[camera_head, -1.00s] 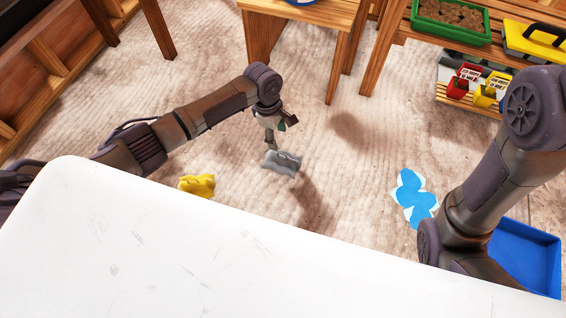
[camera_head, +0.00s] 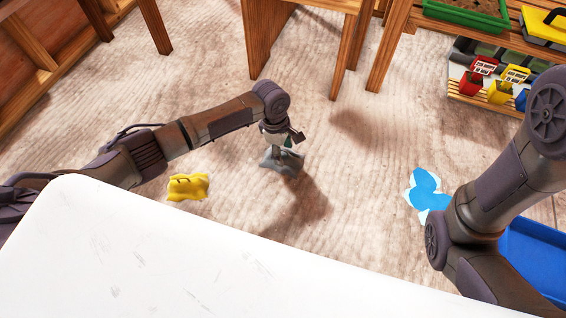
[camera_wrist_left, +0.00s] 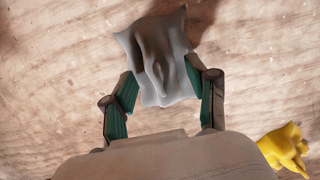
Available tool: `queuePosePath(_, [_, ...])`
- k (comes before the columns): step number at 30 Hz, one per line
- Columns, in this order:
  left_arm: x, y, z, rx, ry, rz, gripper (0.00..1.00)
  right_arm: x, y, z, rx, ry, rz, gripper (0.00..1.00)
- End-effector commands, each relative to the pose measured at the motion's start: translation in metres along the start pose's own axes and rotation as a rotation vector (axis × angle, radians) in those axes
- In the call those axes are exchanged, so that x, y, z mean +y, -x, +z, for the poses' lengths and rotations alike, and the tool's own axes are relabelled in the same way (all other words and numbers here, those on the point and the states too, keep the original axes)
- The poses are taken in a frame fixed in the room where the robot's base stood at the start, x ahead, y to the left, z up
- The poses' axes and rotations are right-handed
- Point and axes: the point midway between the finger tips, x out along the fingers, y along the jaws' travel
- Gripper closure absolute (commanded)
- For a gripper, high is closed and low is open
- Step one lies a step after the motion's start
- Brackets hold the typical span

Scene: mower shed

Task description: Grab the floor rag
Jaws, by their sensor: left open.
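A crumpled grey rag (camera_head: 277,163) lies on the floor near the middle of the head view. My left gripper (camera_head: 284,150) is down at it and partly covers it. In the left wrist view the grey rag (camera_wrist_left: 157,50) sits ahead of and between the open green-padded fingers of the left gripper (camera_wrist_left: 170,80). Its near edge reaches between the fingertips, and I cannot tell whether they touch it. A yellow cloth (camera_head: 187,187) lies to its left and also shows in the wrist view (camera_wrist_left: 284,148). My right gripper is out of view.
A blue and white patch (camera_head: 426,190) lies on the floor to the right, near a blue tray (camera_head: 535,255). A white surface (camera_head: 180,260) fills the foreground. Wooden furniture (camera_head: 300,45) and a shelf with small containers (camera_head: 485,85) stand behind.

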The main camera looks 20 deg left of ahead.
Motion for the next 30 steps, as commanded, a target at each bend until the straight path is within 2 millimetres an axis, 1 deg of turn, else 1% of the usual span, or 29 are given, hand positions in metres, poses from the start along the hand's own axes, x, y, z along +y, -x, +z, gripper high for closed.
queuePosePath(6, [0.0, 0.0, 0.0, 0.0, 0.0, 0.001, 0.42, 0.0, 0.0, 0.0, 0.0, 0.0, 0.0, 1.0])
queuePosePath(8, [0.0, 0.0, 0.0, 0.0, 0.0, 0.001, 0.5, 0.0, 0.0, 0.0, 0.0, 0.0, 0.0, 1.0])
queuePosePath(9, [0.0, 0.0, 0.0, 0.0, 0.0, 0.001, 0.57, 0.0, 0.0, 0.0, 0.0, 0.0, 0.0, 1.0])
queuePosePath(16, [0.0, 0.0, 0.0, 0.001, 0.0, 0.0, 0.95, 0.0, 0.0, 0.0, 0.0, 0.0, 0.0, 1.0])
queuePosePath(25, [0.0, 0.002, 0.0, 0.001, 0.0, 0.0, 0.95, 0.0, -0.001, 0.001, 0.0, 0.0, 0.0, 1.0])
queuePosePath(30, [0.0, 0.011, 0.002, 0.001, 0.0, 0.0, 0.95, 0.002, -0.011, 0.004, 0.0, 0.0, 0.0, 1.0])
